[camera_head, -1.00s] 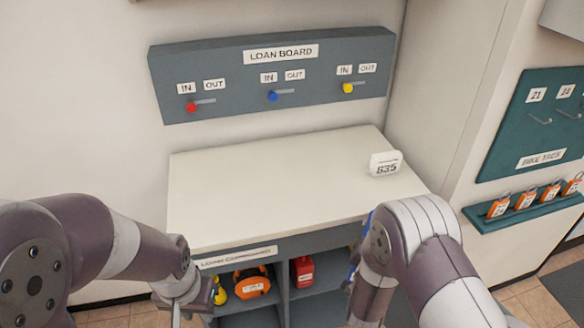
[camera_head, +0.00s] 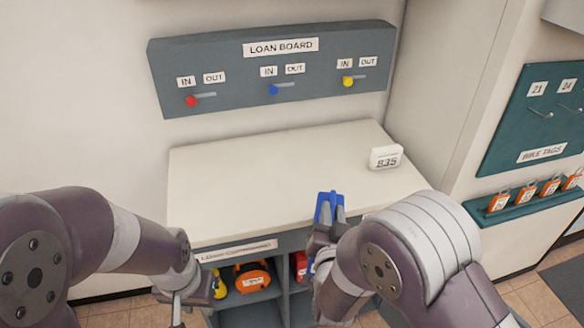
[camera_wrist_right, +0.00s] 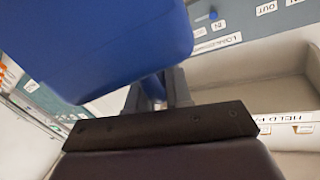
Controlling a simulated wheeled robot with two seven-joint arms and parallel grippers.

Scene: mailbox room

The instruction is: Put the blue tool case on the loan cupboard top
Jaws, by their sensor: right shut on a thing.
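The blue tool case (camera_head: 325,203) is in my right gripper (camera_head: 333,222), which is shut on it. In the head view it is at the front edge of the loan cupboard top (camera_head: 260,185), partly hidden by the gripper and arm. The case (camera_wrist_right: 120,40) fills the upper left of the right wrist view, close to the jaws. I cannot tell whether it touches the top. My left gripper (camera_head: 177,308) is low at the left, in front of the cupboard's shelves; its jaw opening is unclear.
A white clock (camera_head: 385,158) stands at the top's right end. The rest of the top is clear. The loan board (camera_head: 275,68) hangs behind. Orange (camera_head: 252,278) and red (camera_head: 300,265) items sit in the shelves below. Bike tags (camera_head: 525,198) hang at right.

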